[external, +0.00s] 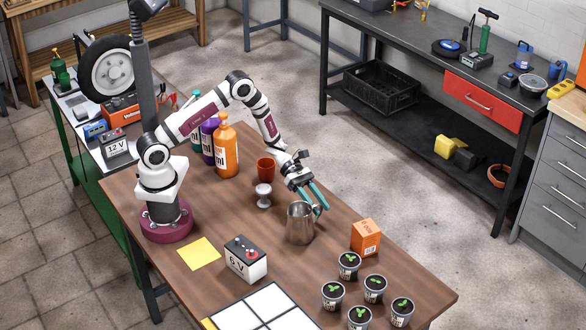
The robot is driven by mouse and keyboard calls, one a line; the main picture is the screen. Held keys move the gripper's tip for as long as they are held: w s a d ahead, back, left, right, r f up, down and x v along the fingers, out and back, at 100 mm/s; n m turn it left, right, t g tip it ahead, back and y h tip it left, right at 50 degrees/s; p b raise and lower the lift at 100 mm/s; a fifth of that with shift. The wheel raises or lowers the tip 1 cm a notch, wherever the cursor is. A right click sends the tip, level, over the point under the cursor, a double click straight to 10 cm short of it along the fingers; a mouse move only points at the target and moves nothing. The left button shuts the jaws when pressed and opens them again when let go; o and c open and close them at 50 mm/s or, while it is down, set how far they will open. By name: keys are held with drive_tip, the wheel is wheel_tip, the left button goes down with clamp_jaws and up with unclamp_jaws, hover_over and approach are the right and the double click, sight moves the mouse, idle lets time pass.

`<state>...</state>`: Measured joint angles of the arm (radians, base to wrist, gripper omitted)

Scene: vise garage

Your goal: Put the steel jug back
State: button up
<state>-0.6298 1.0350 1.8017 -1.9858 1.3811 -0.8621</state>
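The steel jug (300,226) stands upright on the brown wooden table (205,287), near the middle of its far half. My gripper (321,210) has teal fingers and reaches down at the jug's upper right side, close to its rim. The two fingers show a small gap between them. One finger overlaps the jug's edge in this view, and the handle is not clearly visible. I cannot tell whether the fingers touch the jug or grip it.
A white goblet (264,195) and a red-brown cup (265,169) stand left of the jug. An orange box (366,237) and several potted seedlings (374,288) are to the right. A 6V battery (246,259), a yellow sheet (199,254) and a white panelled board (266,303) lie nearer the front.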

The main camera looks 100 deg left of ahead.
drive_tip(key=v, duration=0.8)
drive_tip(key=s+d+r+m+g+y, duration=0.2)
drive_tip(key=s+d+r+m+g, duration=0.9)
drive_tip(key=s+d+m, duration=0.65)
drive_tip(key=s+a+r+m+y, duration=0.1)
drive_tip(key=s+a+m+y, duration=0.3)
drive_tip(key=m, duration=0.4)
drive_tip(key=s+a+r+m+t+y, duration=0.1)
drive_tip(key=s+a+m+y, duration=0.3)
drive_tip(key=m, duration=0.4)
drive_tip(key=shift+s+r+m+y, duration=0.35)
drive_tip(key=shift+s+r+y, duration=0.3)
drive_tip(key=shift+s, duration=0.55)
